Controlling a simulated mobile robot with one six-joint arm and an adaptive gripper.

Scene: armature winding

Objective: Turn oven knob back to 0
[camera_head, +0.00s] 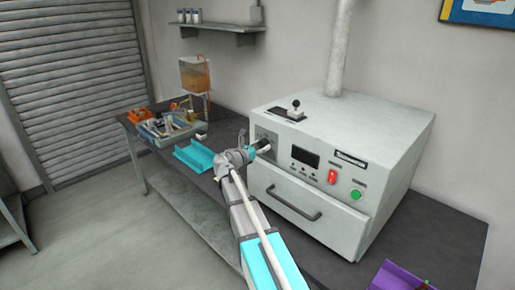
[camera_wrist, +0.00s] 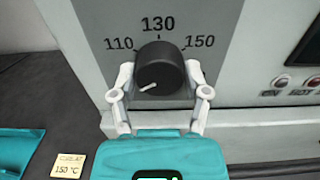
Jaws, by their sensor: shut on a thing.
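The oven (camera_head: 390,135) is a white box on the dark bench. Its black round knob (camera_wrist: 160,66) sits on a grey dial plate (camera_wrist: 215,20) marked 110, 130 and 150 above it. The knob's white pointer mark lies toward its lower left, away from those numbers. No 0 mark shows in the wrist view. My gripper (camera_wrist: 160,82) has one white finger on each side of the knob and is shut on it. In the head view my gripper (camera_head: 261,147) is at the left of the oven's front, where it mostly hides the knob.
The oven's front has a drawer handle (camera_head: 292,205), a red switch (camera_head: 332,177) and a green button (camera_head: 355,194). A small joystick box (camera_head: 293,111) stands on top. A teal tray (camera_head: 194,157) and a note (camera_wrist: 69,165) lie on the bench. A purple tray (camera_head: 398,278) is at right.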

